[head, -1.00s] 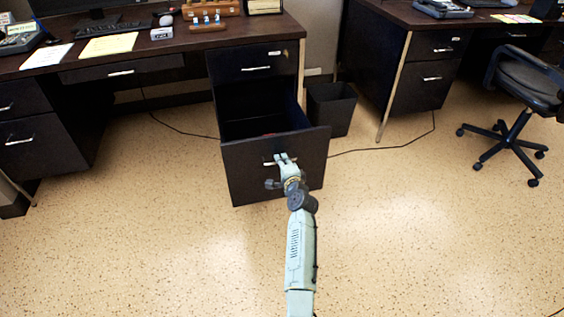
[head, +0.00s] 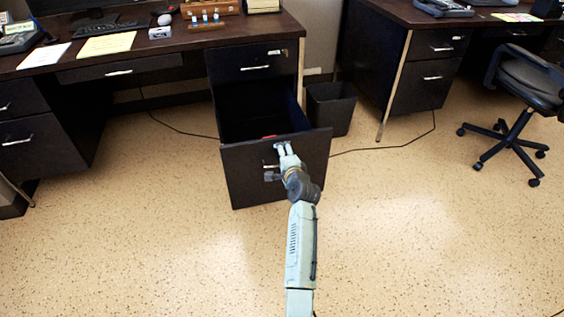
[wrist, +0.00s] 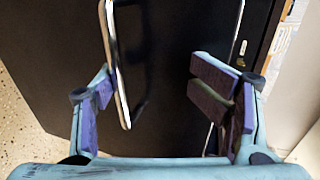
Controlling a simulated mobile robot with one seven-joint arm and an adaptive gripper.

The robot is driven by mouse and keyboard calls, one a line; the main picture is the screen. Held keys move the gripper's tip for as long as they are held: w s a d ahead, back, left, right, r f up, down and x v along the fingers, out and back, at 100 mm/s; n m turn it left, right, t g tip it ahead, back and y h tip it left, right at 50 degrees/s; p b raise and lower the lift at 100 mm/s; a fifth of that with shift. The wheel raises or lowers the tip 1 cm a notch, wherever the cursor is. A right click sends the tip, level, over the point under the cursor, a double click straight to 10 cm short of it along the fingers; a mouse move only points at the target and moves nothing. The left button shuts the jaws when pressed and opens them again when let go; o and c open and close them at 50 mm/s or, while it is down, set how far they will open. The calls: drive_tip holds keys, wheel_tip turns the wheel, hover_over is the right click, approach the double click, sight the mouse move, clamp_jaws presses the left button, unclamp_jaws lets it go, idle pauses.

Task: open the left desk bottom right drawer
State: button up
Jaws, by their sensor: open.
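The bottom right drawer (head: 240,185) of the left desk (head: 150,50) stands well out, and its dark inside shows in the head view. Its metal handle (head: 268,166) is on the drawer front, partly hidden by my gripper (head: 285,149). My gripper is at the drawer front, with its fingertips just below the top edge. In the wrist view my gripper (wrist: 158,82) is open, and a silver handle bar (wrist: 112,60) lies between the fingers, closer to the left one. I cannot tell whether any finger touches it.
The upper right drawer (head: 232,58) is shut. A dark waste bin (head: 333,108) stands right of the open drawer. Another desk (head: 400,30) and an office chair (head: 520,90) are to the right. A cable (head: 385,147) lies on the floor. The floor in front is clear.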

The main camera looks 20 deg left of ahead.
sight(282, 138)
drive_tip(key=o, duration=0.8)
drive_tip(key=shift+t+y, duration=0.3)
drive_tip(key=shift+t, duration=0.1)
drive_tip(key=r, duration=0.7)
drive_tip(key=shift+w+a, duration=0.15)
drive_tip(key=shift+w, duration=0.25)
drive_tip(key=f, duration=0.3)
drive_tip(key=shift+s+f+g, duration=0.2)
drive_tip(key=shift+s+g, duration=0.1)
drive_tip(key=shift+g, duration=0.1)
drive_tip(key=shift+s+r, duration=0.15)
drive_tip(key=shift+r, duration=0.1)
drive_tip(key=shift+c, duration=1)
drive_tip(key=shift+s+d+p, duration=0.5)
drive_tip(key=shift+s+p, duration=0.1)
drive_tip(key=shift+p, duration=0.25)
drive_tip(key=c, duration=0.4)
drive_tip(key=shift+p+v, duration=0.3)
drive_tip(key=shift+v, duration=0.55)
drive_tip(key=c, duration=0.8)
drive_tip(key=f+p+v, duration=0.1)
drive_tip(key=p+v, duration=0.3)
drive_tip(key=v, duration=0.5)
drive_tip(key=shift+s, duration=0.3)
drive_tip(key=shift+a+f+p, duration=0.1)
drive_tip(key=shift+p, duration=0.25)
